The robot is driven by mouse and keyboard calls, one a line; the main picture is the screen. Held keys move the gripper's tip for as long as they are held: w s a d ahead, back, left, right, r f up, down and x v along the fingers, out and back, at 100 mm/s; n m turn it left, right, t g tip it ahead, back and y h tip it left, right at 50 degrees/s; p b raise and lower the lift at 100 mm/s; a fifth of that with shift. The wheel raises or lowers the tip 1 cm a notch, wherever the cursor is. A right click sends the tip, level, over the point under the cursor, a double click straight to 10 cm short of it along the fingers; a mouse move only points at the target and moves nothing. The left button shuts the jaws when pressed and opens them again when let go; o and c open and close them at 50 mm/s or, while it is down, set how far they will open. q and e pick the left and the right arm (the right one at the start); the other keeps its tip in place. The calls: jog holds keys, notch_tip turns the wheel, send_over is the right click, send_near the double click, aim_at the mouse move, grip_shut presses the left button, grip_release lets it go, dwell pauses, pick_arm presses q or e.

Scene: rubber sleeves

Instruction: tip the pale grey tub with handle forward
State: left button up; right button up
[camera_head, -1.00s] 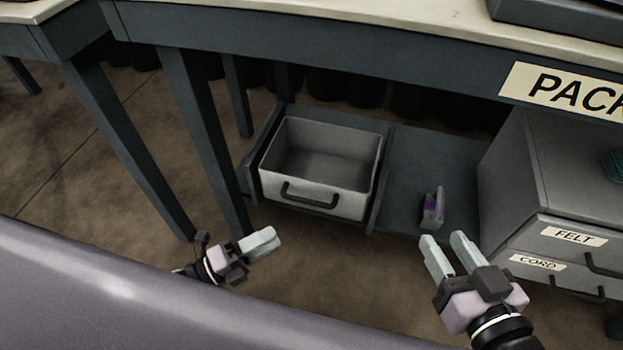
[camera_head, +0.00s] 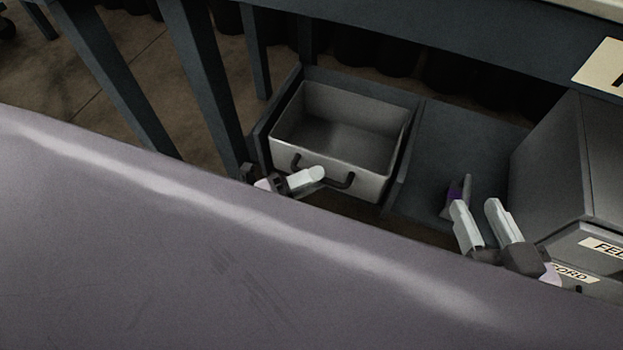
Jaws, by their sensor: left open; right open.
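The pale grey tub (camera_head: 376,182) sits upright on the low shelf under the bench and looks empty inside. Its dark handle (camera_head: 338,184) is on the front wall, partly covered by my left gripper. My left gripper (camera_head: 318,174) is open, with its fingertips in front of the handle; whether they touch it I cannot tell. My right gripper (camera_head: 476,206) is open and empty, to the right of the tub, in front of a small grey and purple item (camera_head: 457,190) on the shelf.
A dark divider (camera_head: 402,165) stands right of the tub. A grey drawer cabinet (camera_head: 560,170) is at the right. Dark bench legs (camera_head: 205,85) stand left of the tub. The shelf (camera_head: 460,140) is bare behind the small item.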

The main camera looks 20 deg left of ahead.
pick_arm(q)
jog(key=shift+c, duration=0.3)
grip_shut()
